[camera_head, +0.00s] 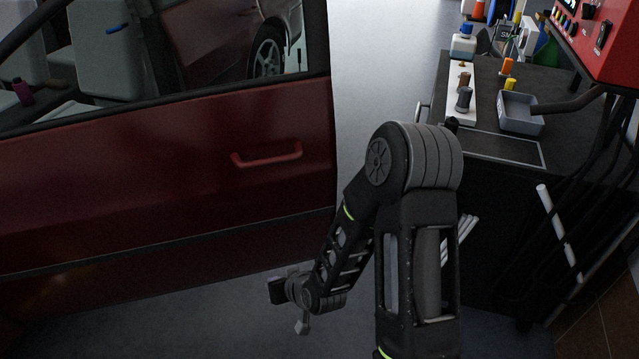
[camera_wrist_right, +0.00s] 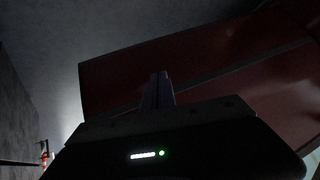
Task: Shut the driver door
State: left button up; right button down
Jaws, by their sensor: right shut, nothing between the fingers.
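The dark red driver door (camera_head: 140,175) fills the left of the head view, with a red handle (camera_head: 267,155) near its rear edge. Its window shows seats and a reflection of a car. The door's lower part also shows in the right wrist view (camera_wrist_right: 200,65). My right arm reaches in front of the door's rear edge. My right gripper (camera_head: 277,290) is low, below the door's lower edge in the picture. In the wrist view its fingers (camera_wrist_right: 158,90) are together with nothing between them. I cannot tell whether it touches the door. My left gripper is not in view.
A black workbench (camera_head: 495,175) stands at the right with a grey tray (camera_head: 520,113), bottles and small parts on it. A red machine (camera_head: 605,40) with dark cables is at the far right. Grey floor (camera_head: 230,325) is open below the door.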

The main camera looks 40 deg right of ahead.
aim_at(316, 155)
pick_arm(q)
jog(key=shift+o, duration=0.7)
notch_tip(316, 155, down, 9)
jog(key=b, duration=0.5)
jog(key=shift+b, duration=0.3)
pick_arm(e)
jog(key=w+d+r+t+h, duration=0.2)
jog(key=d+r, duration=0.1)
jog(key=d, duration=0.3)
jog(key=w+d+r+t+h, duration=0.1)
jog(key=w+d+r+t, duration=0.2)
jog(key=d, duration=0.3)
pick_arm(q)
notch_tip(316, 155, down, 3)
jog(key=b, duration=0.3)
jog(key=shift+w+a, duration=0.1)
pick_arm(e)
jog(key=s+d+r+m+t+h, duration=0.1)
jog(key=s+d+r+t+h, duration=0.1)
jog(key=d+r, duration=0.6)
notch_tip(316, 155, up, 2)
jog(key=shift+s+t+h, duration=0.2)
jog(key=shift+t+h, duration=0.2)
jog(key=shift+h, duration=0.3)
jog(key=shift+d, duration=0.1)
